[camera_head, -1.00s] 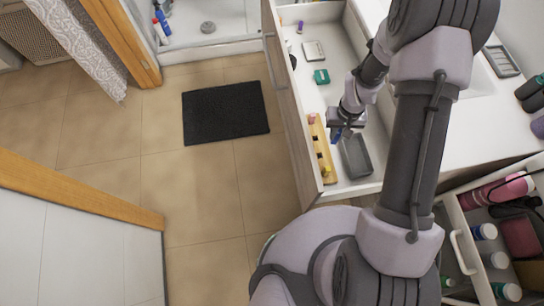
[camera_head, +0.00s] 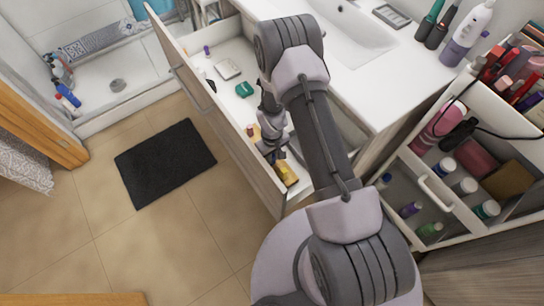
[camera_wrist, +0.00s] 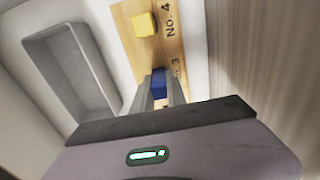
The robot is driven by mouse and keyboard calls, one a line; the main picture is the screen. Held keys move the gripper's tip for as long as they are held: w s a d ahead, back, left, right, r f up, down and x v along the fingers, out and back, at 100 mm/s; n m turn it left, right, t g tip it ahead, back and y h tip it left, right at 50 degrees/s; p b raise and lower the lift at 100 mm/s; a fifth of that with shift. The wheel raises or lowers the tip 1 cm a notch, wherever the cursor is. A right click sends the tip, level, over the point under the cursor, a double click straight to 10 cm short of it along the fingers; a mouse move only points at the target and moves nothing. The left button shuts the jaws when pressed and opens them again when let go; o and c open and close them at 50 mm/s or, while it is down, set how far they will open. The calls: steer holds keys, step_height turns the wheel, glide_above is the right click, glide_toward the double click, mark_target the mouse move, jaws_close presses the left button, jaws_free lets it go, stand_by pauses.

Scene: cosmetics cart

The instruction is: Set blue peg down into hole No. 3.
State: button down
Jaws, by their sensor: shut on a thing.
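The wooden peg board (camera_wrist: 142,38) lies in the open drawer, and in the head view (camera_head: 285,172) my arm covers its middle. In the wrist view a yellow peg (camera_wrist: 144,24) stands at the "No. 4" label. My gripper (camera_wrist: 161,90) is shut on the blue peg (camera_wrist: 158,82), beside the partly covered "No. 3" label. Hole No. 3 is hidden by the peg and fingers. I cannot tell whether the peg's lower end is inside it. In the head view my gripper (camera_head: 273,157) is over the board; the blue peg is hard to make out there.
A grey tray (camera_wrist: 70,72) lies left of the board in the wrist view. The drawer front (camera_head: 222,120) rises close beside the board. A green item (camera_head: 244,90) and a pale box (camera_head: 228,69) lie farther up the drawer. A white cart (camera_head: 437,195) stands at right.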

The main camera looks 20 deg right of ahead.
steer(key=c, duration=1.3)
jaws_free()
steer(key=shift+f, duration=0.1)
steer(key=shift+c, duration=0.2)
step_height(320, 180, up, 33)
steer(key=m+t+p, duration=0.2)
steer(key=m+p, duration=0.1)
steer(key=p, duration=0.2)
steer(key=s+a+r+m+t+y, duration=0.1)
steer(key=s+a+r+m+t, duration=0.1)
steer(key=s+r, duration=0.7)
steer(key=s+a+r+m+t+y, duration=0.1)
steer(key=s+a+r+m, duration=0.1)
steer(key=s+r, duration=0.8)
steer(key=shift+r+m+t, duration=0.4)
steer(key=shift+r+m, duration=0.05)
steer(key=shift+m, duration=0.05)
